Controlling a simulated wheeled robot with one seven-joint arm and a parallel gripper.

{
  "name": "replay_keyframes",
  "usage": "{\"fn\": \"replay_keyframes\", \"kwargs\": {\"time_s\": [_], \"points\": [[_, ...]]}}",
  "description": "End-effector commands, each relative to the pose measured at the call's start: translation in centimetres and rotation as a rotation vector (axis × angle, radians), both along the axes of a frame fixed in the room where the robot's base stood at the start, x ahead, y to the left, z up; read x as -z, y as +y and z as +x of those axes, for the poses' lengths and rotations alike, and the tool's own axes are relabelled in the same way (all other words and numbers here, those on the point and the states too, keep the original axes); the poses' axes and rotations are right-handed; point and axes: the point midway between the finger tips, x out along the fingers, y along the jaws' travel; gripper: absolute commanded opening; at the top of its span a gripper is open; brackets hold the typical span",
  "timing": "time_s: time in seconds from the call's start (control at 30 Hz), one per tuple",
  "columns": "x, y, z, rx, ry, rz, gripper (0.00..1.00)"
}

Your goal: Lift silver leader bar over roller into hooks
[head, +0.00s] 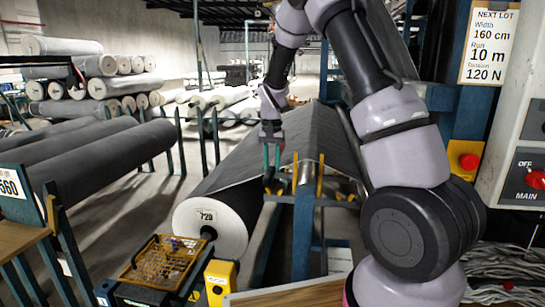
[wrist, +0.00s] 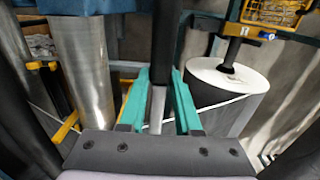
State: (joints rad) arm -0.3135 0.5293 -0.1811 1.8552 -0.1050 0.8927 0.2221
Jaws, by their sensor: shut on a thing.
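My gripper (head: 272,160) has teal fingers and is at the near end of the roller, beside the grey web. In the wrist view the fingers (wrist: 160,105) are closed around a narrow silver bar (wrist: 157,106), which I take for the leader bar. A dark post-like part (wrist: 166,40) extends beyond it. The shiny silver roller (head: 306,172) is just right of my gripper; it also shows left in the wrist view (wrist: 82,70). Yellow hooks (head: 320,178) stand by the roller; a yellow piece also shows in the wrist view (wrist: 66,128). The bar's far end is hidden.
A large grey roll (head: 215,222) marked 720 lies below left of my gripper. A yellow wire basket (head: 162,262) is at the front. A blue frame (head: 303,235) carries the roller. A control box (head: 522,150) with a red switch is at right.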

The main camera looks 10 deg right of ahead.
Motion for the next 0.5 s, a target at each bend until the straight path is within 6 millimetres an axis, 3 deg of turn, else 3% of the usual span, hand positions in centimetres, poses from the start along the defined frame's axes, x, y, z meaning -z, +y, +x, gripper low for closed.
{"fn": "replay_keyframes", "kwargs": {"time_s": [0.5], "points": [[6.1,0.0,0.0,-0.002,0.001,-0.001,0.00]]}}
